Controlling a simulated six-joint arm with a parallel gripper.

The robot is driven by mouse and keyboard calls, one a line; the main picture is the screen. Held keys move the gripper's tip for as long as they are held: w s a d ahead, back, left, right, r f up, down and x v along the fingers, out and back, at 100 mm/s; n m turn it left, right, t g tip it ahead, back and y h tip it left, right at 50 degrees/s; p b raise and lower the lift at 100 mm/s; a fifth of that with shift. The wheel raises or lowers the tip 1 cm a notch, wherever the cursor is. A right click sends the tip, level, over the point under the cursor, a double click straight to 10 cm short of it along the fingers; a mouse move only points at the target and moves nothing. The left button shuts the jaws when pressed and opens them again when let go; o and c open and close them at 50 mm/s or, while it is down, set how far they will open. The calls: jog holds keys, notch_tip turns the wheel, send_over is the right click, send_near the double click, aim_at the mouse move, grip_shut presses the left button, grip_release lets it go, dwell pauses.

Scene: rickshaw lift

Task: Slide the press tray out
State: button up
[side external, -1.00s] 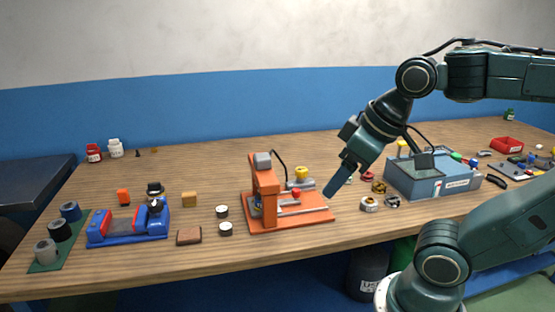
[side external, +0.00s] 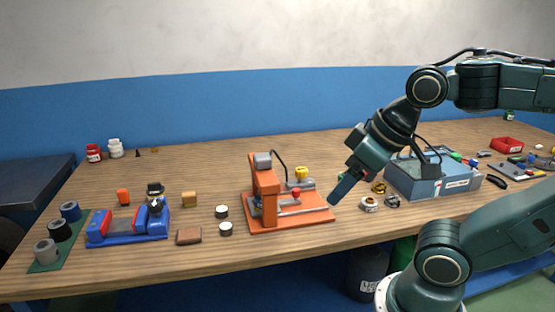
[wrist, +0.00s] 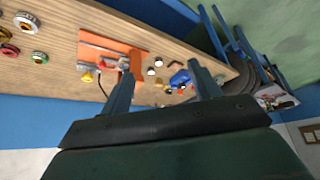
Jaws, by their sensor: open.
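The orange press (side external: 264,178) stands on its orange base plate (side external: 270,225) near the middle of the bench. Grey rails or a slide (side external: 303,209) run across the plate to the right of the upright, with a red knob (side external: 295,193) and a yellow knob (side external: 301,173) beside them. I cannot clearly tell the tray from the rails. My gripper (side external: 333,202) points down-left at the plate's right edge, and I cannot tell whether it touches. In the wrist view my gripper (wrist: 161,70) is open and empty, with the orange plate (wrist: 128,55) left of centre.
A grey-blue box machine (side external: 418,184) and several ring-shaped parts (side external: 369,204) lie to the right. A blue vise-like device (side external: 128,226), a brown block (side external: 188,236) and black-and-white discs (side external: 225,229) lie to the left.

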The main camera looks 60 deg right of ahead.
jog(key=shift+c, duration=0.4)
jog(key=shift+c, duration=1.3)
jog(key=w+d+r+m+g, duration=0.1)
jog(key=w+d+m+g, duration=0.1)
jog(key=w+d, duration=0.45)
jog(key=w+d+m+g, duration=0.1)
jog(key=w+d, duration=0.3)
jog(key=w, duration=0.5)
jog(key=w+d+f+m+g, duration=0.1)
jog(key=w+d+f, duration=0.2)
jog(key=d+f, duration=0.2)
jog(key=w+d+f+m+g, duration=0.1)
jog(key=w+d+f, duration=0.3)
jog(key=d, duration=0.6)
jog(key=shift+w+d+f+m+g, duration=0.15)
jog(key=shift+d+f+m+g, duration=0.15)
jog(key=shift+f+m, duration=0.2)
